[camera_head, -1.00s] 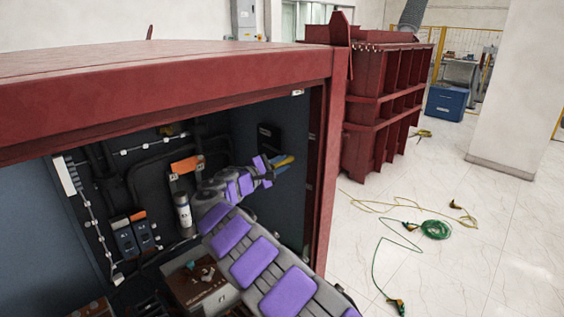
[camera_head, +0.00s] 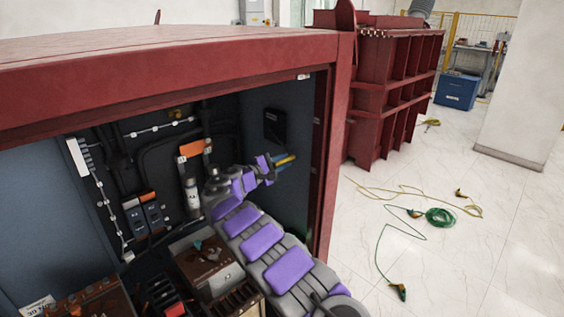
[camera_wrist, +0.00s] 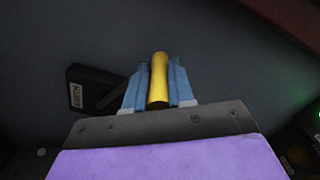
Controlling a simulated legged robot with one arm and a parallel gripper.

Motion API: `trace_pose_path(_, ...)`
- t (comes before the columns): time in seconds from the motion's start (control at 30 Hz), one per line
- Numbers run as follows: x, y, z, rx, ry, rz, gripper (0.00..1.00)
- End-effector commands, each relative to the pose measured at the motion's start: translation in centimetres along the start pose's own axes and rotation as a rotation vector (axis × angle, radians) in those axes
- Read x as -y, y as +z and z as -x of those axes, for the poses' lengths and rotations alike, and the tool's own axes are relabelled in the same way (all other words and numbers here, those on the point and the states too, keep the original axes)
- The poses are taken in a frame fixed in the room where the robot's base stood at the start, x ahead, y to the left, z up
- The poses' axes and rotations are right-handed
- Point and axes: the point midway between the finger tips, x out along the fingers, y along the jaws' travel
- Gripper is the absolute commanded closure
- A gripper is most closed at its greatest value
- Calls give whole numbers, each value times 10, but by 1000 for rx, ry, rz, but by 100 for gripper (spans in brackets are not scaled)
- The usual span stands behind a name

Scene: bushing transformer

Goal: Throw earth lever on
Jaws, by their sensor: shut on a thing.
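The earth lever is a yellow handle (camera_wrist: 158,80) on the dark inner right wall of the red cabinet. In the wrist view it stands between the two blue fingers of my gripper (camera_wrist: 159,92), which are shut on it. In the head view the yellow lever (camera_head: 287,159) and my gripper (camera_head: 276,165) are just below a black box (camera_head: 275,126) on that wall. The black box (camera_wrist: 92,90) shows a white label reading EARTH, upside down, in the wrist view. The lever's pivot is hidden.
The red cabinet frame (camera_head: 335,150) borders the opening close to the right of my gripper. Inside, a grey cylinder (camera_head: 191,192), cables and terminal blocks (camera_head: 145,216) lie to the left. Green and yellow cables (camera_head: 438,217) lie on the open floor at right.

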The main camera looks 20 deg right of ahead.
Motion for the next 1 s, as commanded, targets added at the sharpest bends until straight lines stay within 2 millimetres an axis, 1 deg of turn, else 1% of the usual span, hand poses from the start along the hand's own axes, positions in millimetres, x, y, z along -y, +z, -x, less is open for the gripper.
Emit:
trace_pose_path(0.03,3,-2,0,-2,-3,3,100)
trace_pose_path(0.3,4,-4,0,-4,-5,5,100)
trace_pose_path(0.33,4,-4,0,-4,-5,5,75)
trace_pose_path(0.57,3,-2,0,-3,-3,3,53)
trace_pose_path(0.6,2,-1,0,-3,-3,3,52)
trace_pose_path(0.87,2,0,2,-2,-2,2,52)
trace_pose_path(1.0,1,0,15,-2,-1,4,52)
